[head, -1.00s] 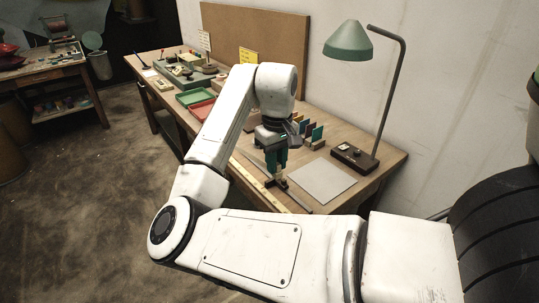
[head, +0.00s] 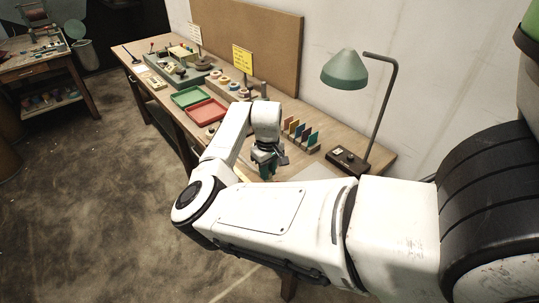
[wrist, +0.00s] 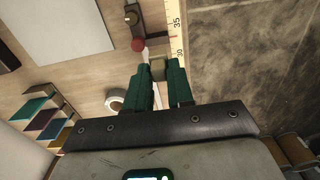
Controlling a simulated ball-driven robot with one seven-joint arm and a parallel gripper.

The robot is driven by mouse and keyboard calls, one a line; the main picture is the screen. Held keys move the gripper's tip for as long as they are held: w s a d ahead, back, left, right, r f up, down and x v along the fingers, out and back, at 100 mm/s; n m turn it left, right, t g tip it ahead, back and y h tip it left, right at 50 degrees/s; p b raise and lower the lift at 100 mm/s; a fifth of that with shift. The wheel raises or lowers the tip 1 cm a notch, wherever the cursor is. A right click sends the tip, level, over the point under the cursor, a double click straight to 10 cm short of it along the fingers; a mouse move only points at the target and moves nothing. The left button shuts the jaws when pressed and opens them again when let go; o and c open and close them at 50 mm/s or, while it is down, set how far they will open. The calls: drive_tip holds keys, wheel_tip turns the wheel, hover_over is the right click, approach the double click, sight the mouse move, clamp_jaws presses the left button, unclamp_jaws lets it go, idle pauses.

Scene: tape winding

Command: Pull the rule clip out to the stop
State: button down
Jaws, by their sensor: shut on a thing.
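The clip sits beside the pale rule (wrist: 173,30), whose marks 30 and 35 show near the bench edge. Next to the fingers, a round red knob (wrist: 138,44) sits on a dark metal part, with a pale strip running from it toward the fingers. In the head view my gripper (head: 264,168) is low over the bench; my arm hides its tips, the clip and the rule.
A white ring-shaped roll (wrist: 115,100) and a rack of coloured cards (wrist: 42,118) lie near the fingers. A grey sheet (wrist: 66,27) lies flat. Green (head: 187,97) and red (head: 206,111) trays, and a lamp (head: 345,69), stand on the bench. Bare floor (wrist: 260,50) lies beyond its edge.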

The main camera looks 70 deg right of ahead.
drive_tip(key=shift+w+d+f+p, duration=0.15)
drive_tip(key=shift+w+f+p, duration=0.3)
drive_tip(key=shift+f, duration=0.15)
drive_tip(key=shift+f+b, duration=1.05)
drive_tip(key=shift+b, duration=0.1)
drive_tip(key=shift+r+p, duration=0.1)
drive_tip(key=shift+p, duration=0.6)
drive_tip(key=shift+f+b, duration=0.55)
drive_tip(key=shift+f, duration=0.9)
idle(0.7)
drive_tip(key=c, duration=0.6)
unclamp_jaws()
drive_tip(key=shift+r, duration=0.1)
idle(0.3)
